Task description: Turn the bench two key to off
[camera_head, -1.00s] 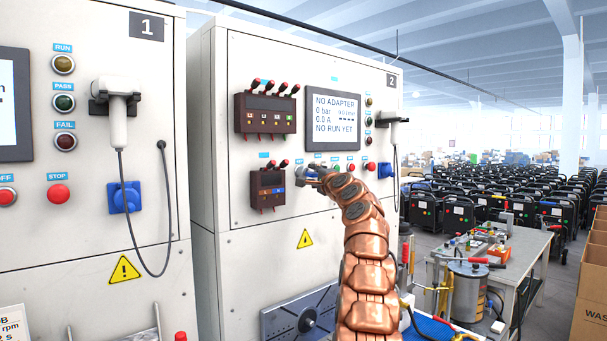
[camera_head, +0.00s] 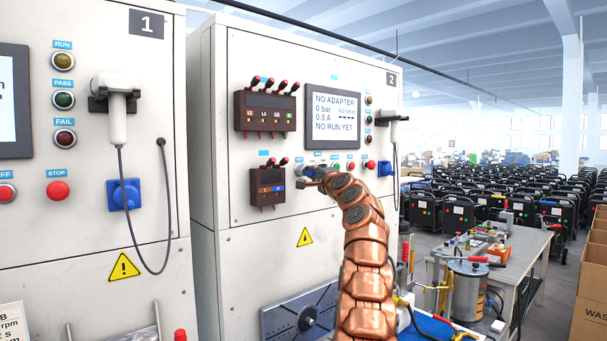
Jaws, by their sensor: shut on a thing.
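The bench two cabinet (camera_head: 240,260) is the pale panel marked 2 in the middle of the view. My gripper (camera_head: 308,179) is at its control row, left of the green and red buttons and under the screen. The gripper is shut on the key at the switch there. The key itself is mostly hidden by the gripper and my copper arm, so its angle cannot be read. The screen (camera_head: 333,116) reads NO ADAPTER, 0 bar, 0.0 A, NO RUN YET.
A dark box with red levers (camera_head: 264,112) and a smaller one (camera_head: 268,188) stick out left of my gripper. Red buttons (camera_head: 370,165) and a blue socket (camera_head: 385,169) lie to the right. Bench one (camera_head: 75,240) stands at left, a cluttered table (camera_head: 515,243) at right.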

